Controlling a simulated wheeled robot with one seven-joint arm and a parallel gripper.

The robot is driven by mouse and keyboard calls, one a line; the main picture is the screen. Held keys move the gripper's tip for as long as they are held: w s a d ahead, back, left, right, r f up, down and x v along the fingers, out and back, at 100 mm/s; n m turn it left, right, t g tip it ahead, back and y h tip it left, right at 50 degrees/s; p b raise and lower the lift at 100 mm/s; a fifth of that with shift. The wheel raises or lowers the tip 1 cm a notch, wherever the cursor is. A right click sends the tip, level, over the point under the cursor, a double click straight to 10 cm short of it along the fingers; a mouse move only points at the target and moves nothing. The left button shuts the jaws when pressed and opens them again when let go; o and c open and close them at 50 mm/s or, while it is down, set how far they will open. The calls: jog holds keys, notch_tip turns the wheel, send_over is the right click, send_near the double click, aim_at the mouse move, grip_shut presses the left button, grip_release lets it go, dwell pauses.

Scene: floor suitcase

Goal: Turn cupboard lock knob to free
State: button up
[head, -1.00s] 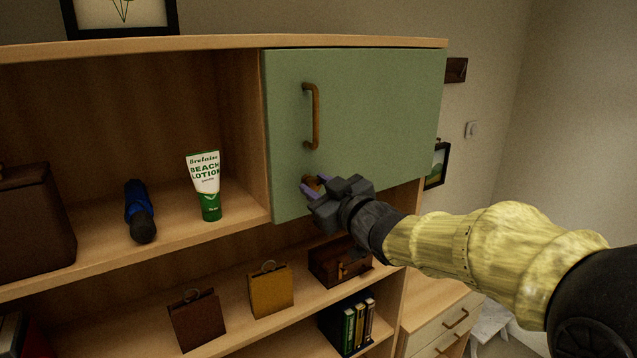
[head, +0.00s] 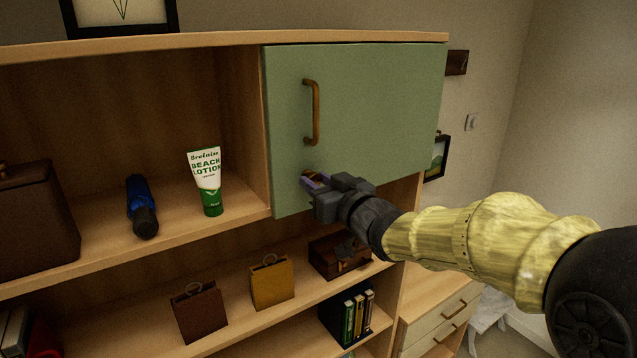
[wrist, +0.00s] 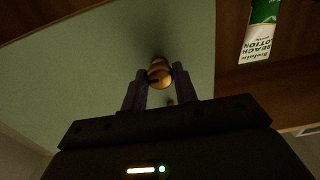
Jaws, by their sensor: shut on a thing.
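The cupboard's green door (head: 365,110) is closed, with a long brass-brown handle (head: 313,112) standing upright on its left part. The lock knob lies below the handle and is mostly hidden by my gripper (head: 311,183) in the head view. In the wrist view the round brass knob (wrist: 160,73) sits on the green door (wrist: 90,75) between the two fingertips of my gripper (wrist: 160,82). My gripper is shut on the knob. Which way the knob is set cannot be told.
A beach lotion tube (head: 206,182) and a dark blue object (head: 141,206) stand and lie on the open shelf (head: 180,225) at left. Small bags (head: 198,313) (head: 271,283), a brown box (head: 338,256) and books (head: 348,315) sit below. A drawer unit (head: 440,325) stands at lower right.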

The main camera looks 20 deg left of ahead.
jog(key=o, duration=1)
jog(key=shift+c, duration=0.2)
jog(key=shift+s+d, duration=0.1)
jog(key=b+v, duration=0.4)
jog(key=v, duration=1.3)
jog(key=shift+s, duration=0.1)
